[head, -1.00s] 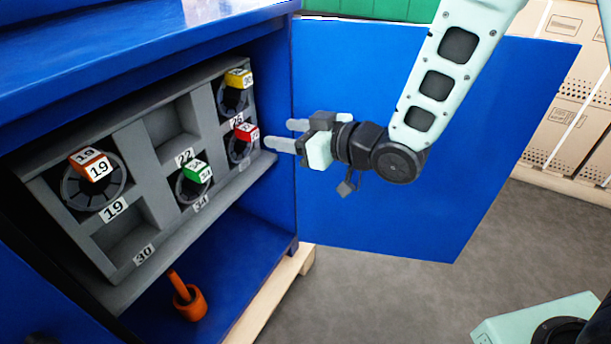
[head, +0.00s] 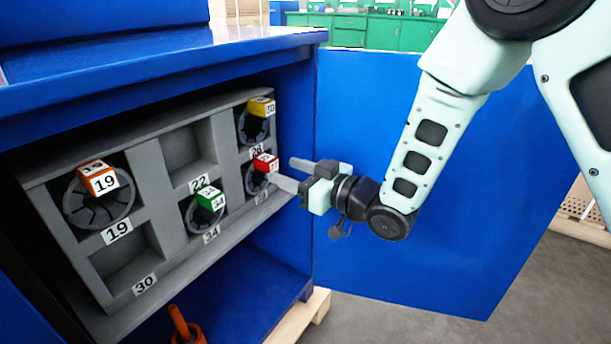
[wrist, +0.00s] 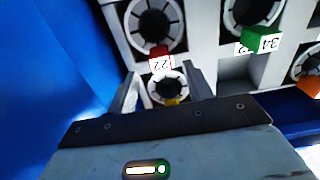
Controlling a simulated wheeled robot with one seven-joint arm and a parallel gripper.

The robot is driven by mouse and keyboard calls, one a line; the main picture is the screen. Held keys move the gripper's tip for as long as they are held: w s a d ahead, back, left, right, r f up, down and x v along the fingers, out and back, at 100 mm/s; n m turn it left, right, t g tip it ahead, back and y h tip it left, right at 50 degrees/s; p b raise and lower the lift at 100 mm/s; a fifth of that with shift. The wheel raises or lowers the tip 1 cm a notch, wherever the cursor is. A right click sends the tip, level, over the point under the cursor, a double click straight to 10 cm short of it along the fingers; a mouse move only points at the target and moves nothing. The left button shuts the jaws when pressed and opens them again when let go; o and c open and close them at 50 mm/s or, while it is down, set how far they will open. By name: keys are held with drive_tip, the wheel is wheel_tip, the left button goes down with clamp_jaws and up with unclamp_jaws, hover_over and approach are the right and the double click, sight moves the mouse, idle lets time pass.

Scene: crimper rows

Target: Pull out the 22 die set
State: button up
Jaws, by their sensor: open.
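The die set with a red tag block (head: 265,162) sits in the lower right pocket of the grey rack. The block reads 22 in the wrist view (wrist: 160,60), where its dark segmented ring (wrist: 155,22) lies above it. The pocket labelled 22 (head: 188,150), top middle, is empty. My gripper (head: 288,174) is open and empty, just right of the red-tagged set, fingers pointing left toward the rack. In the wrist view the red block lies between and beyond the fingertips (wrist: 165,85). I cannot tell whether a finger touches anything.
The grey rack (head: 130,150) also holds die sets with orange 19 (head: 103,178), green 34 (head: 210,198) and yellow (head: 262,106) tags. Pocket 30 (head: 125,268) is empty. The open blue door (head: 430,270) stands behind my arm. An orange object (head: 185,330) lies below.

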sight(274, 164)
drive_tip(key=shift+x, duration=2.6)
clamp_jaws()
drive_tip(key=shift+r, duration=0.25)
drive_tip(key=v, duration=0.9)
drive_tip(key=shift+b, duration=0.45)
idle(0.6)
drive_tip(key=shift+s+d, duration=0.15)
drive_tip(key=shift+d, duration=0.05)
drive_tip(key=shift+f, duration=0.1)
